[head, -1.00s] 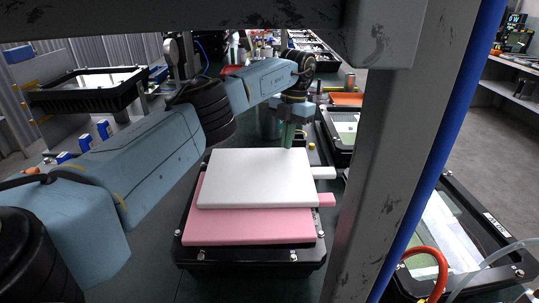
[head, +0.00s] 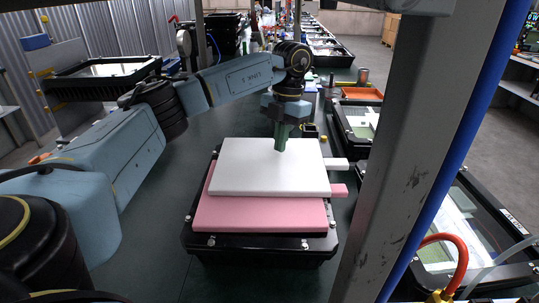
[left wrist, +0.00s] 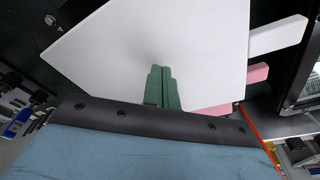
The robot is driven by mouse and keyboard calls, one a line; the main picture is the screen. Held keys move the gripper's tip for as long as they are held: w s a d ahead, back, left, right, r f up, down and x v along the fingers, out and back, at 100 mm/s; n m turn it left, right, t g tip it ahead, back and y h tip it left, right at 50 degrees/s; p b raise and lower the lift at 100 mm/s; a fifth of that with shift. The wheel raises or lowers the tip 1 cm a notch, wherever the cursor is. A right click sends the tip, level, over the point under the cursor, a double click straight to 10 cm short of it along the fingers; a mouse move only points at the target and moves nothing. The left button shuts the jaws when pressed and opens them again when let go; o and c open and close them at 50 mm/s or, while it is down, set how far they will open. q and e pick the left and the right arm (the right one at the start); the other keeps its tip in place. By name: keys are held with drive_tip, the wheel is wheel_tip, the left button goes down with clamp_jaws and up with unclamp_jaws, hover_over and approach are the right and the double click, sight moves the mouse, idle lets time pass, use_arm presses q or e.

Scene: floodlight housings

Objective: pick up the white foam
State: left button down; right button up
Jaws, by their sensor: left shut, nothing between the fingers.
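The white foam (head: 268,172) is a flat sheet with a tab at its right side. It lies on a pink foam sheet (head: 258,214) of similar shape, on a black floodlight housing (head: 262,246). My left gripper (head: 281,145), with green fingers, points down over the far part of the white foam, shut and empty. In the left wrist view the shut fingers (left wrist: 161,85) stand over the white foam (left wrist: 150,45), with a soft shadow beside them. I cannot tell whether the tips touch it. My right gripper is not in view.
A grey post with a blue edge (head: 400,170) stands close on the right. More housings (head: 365,125) lie beyond it, with an orange tray (head: 360,94). The dark bench (head: 150,225) is clear left of the foam.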

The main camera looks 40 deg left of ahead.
sight(268, 163)
use_arm(q)
drive_tip(key=s, duration=0.1)
drive_tip(key=s+b, duration=0.1)
drive_tip(key=s, duration=0.2)
drive_tip(key=shift+s+d+f, duration=0.1)
drive_tip(key=shift+s+f, duration=0.1)
drive_tip(key=shift+f, duration=0.6)
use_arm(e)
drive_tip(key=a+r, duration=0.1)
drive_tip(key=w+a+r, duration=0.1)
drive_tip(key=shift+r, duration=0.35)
use_arm(q)
drive_tip(key=shift+f, duration=0.1)
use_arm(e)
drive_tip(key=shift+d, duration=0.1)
